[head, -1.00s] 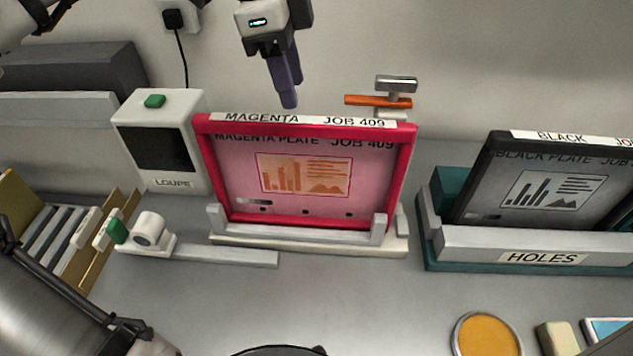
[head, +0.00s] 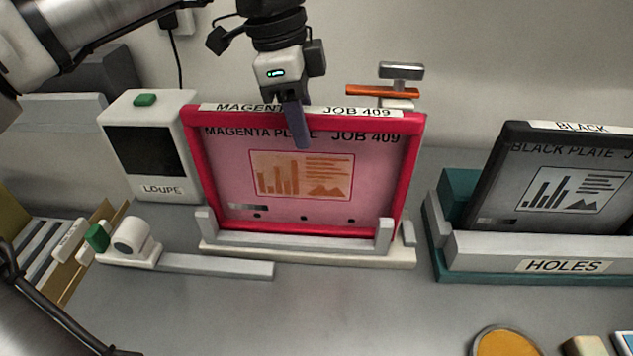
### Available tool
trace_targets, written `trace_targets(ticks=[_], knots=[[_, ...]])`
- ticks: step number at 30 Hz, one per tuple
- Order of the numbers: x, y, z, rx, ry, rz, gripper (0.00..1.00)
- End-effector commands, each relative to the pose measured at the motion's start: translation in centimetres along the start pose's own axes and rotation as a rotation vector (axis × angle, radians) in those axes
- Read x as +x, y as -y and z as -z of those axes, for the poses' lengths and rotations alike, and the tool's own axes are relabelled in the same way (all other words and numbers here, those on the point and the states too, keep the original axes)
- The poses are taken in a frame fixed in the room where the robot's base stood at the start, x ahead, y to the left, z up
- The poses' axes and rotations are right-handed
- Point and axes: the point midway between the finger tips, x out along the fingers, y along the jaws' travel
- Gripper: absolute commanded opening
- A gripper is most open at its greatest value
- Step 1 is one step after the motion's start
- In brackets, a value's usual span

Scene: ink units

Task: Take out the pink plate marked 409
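The pink plate (head: 285,205), labelled MAGENTA PLATE JOB 409, stands upright in a red frame (head: 410,165). The frame's top edge also reads MAGENTA JOB 409. The frame sits in a pale holder (head: 310,248) with a short upright post at each front end. My gripper (head: 300,140) points down over the middle of the frame's top edge. A purple finger overlaps the edge and the plate's title in the picture. I cannot tell whether the fingers touch or grip anything; the rest of the gripper tip is hidden.
A black plate (head: 550,180) stands in a teal and grey rack labelled HOLES (head: 565,266) at right. A LOUPE box (head: 150,150) is at left. An orange-handled clamp (head: 382,91) is behind the frame. A white knob with a green end (head: 130,238) is front left. The front table is mostly clear.

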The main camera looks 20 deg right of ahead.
Motion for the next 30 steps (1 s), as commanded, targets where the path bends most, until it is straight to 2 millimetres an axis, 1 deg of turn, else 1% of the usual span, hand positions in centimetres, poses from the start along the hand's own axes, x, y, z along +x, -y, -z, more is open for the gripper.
trace_targets(ticks=[1,8,13,16,30], knots=[[0.0,0.0,0.0,0.0,0.0,0.0,0.31],[0.0,0.0,0.0,0.0,0.0,0.0,0.0],[-0.1,0.0,0.0,0.0,-0.001,0.001,0.0],[-0.7,0.0,0.2,0.0,-0.001,0.001,0.0],[-6.3,0.0,1.3,0.001,-0.001,0.002,0.0]])
